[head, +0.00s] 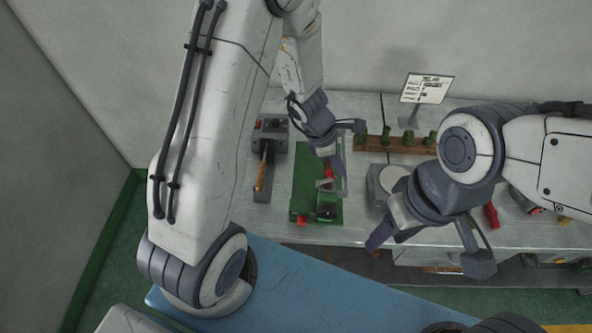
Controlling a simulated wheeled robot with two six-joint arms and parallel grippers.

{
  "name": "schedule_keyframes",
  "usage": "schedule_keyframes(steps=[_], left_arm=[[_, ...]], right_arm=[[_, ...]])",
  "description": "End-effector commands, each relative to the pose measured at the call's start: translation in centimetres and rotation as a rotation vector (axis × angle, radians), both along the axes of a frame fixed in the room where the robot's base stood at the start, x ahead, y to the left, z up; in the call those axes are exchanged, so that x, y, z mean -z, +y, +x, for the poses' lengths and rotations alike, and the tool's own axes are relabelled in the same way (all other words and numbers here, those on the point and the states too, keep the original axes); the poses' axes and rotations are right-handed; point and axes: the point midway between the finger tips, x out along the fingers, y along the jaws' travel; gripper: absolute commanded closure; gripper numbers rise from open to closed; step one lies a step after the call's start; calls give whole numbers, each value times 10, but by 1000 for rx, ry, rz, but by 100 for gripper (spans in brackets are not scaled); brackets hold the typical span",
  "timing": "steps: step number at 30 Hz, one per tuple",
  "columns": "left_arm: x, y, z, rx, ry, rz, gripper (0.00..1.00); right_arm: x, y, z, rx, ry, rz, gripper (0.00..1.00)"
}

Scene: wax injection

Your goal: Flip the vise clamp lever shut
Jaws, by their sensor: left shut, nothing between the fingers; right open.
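A green vise (326,207) sits at the front of a green base plate (304,172) on the workbench. A red lever (329,173) rises at its back, partly hidden by my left gripper. My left gripper (339,172) is shut and empty, pointing down right beside the red lever. I cannot tell whether it touches the lever. My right gripper (428,250) is open and empty, to the right of the vise and apart from it, over the bench's front edge.
A grey device with an orange-handled tool (261,176) stands left of the plate. A round white-topped unit (391,180) stands to its right. A brown rack with green pieces (372,143) and a sign (427,88) are at the back. A red item (491,215) lies at right.

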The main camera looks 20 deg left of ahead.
Motion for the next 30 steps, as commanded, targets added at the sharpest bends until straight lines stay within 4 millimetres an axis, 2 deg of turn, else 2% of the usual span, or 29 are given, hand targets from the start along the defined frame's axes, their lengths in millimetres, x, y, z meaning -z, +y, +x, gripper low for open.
schedule_keyframes(steps=[5,30], left_arm=[[3,2,0,-8,15,46,100],[3,2,0,-8,16,43,100]], right_arm=[[0,0,0,0,0,0,50],[0,0,0,0,0,0,50]])
